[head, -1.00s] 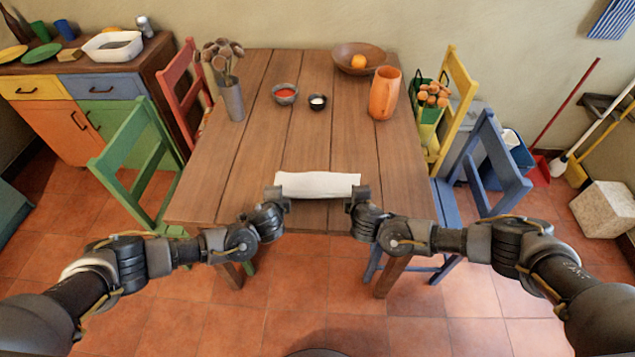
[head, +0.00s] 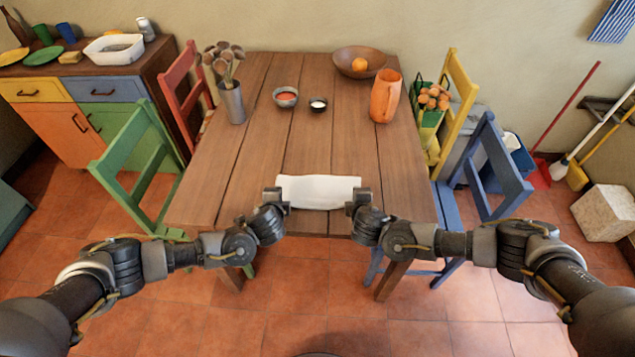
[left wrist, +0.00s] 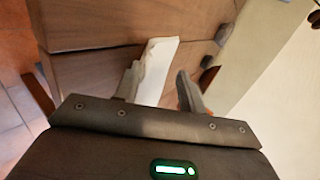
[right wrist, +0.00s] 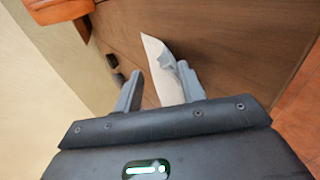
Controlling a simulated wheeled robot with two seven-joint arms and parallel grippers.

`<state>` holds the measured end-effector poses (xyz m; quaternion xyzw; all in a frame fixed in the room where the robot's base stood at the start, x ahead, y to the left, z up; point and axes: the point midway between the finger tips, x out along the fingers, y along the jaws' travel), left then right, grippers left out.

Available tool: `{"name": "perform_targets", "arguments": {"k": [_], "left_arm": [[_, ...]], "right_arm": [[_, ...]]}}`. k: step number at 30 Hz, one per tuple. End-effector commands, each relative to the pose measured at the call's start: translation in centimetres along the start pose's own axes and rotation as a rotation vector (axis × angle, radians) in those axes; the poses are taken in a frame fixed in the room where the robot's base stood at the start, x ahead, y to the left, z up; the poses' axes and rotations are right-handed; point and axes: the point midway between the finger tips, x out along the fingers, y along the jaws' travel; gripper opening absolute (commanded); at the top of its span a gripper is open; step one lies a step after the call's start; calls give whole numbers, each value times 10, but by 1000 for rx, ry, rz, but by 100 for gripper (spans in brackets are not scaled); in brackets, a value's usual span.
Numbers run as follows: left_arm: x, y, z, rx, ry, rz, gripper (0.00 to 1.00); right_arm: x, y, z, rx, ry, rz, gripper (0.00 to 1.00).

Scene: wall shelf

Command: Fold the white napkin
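The white napkin (head: 318,191) is a wide, short strip near the front edge of the wooden table. My left gripper (head: 276,198) is at its left end and my right gripper (head: 358,198) at its right end. In the left wrist view, the napkin (left wrist: 158,66) shows between the parted fingers of the left gripper (left wrist: 158,85), close to one finger. In the right wrist view, the napkin (right wrist: 163,66) likewise lies between the parted fingers of the right gripper (right wrist: 158,85), close to one finger. I cannot tell whether the fingers touch it.
The wooden table (head: 250,165) is bare around the napkin. Farther back stand a vase (head: 233,102), two small bowls, an orange pitcher (head: 383,100) and a wooden bowl (head: 350,64). A green chair (head: 135,160) and a blue chair (head: 490,180) flank the table.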

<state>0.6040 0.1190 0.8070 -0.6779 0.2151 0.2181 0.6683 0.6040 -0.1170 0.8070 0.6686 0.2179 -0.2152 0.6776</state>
Motion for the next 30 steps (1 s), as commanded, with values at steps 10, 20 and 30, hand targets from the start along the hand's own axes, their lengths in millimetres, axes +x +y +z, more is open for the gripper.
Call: {"name": "perform_targets", "arguments": {"k": [10, 20, 30], "left_arm": [[-56, -23, -1, 2, 4, -5, 40], [-88, -30, 0, 2, 1, -1, 40], [-88, -30, 0, 1, 0, 0, 40]], "right_arm": [[-56, 23, -1, -2, 4, 4, 40], [-87, 30, 1, -2, 0, 0, 40], [-88, 30, 1, -1, 0, 0, 40]]}}
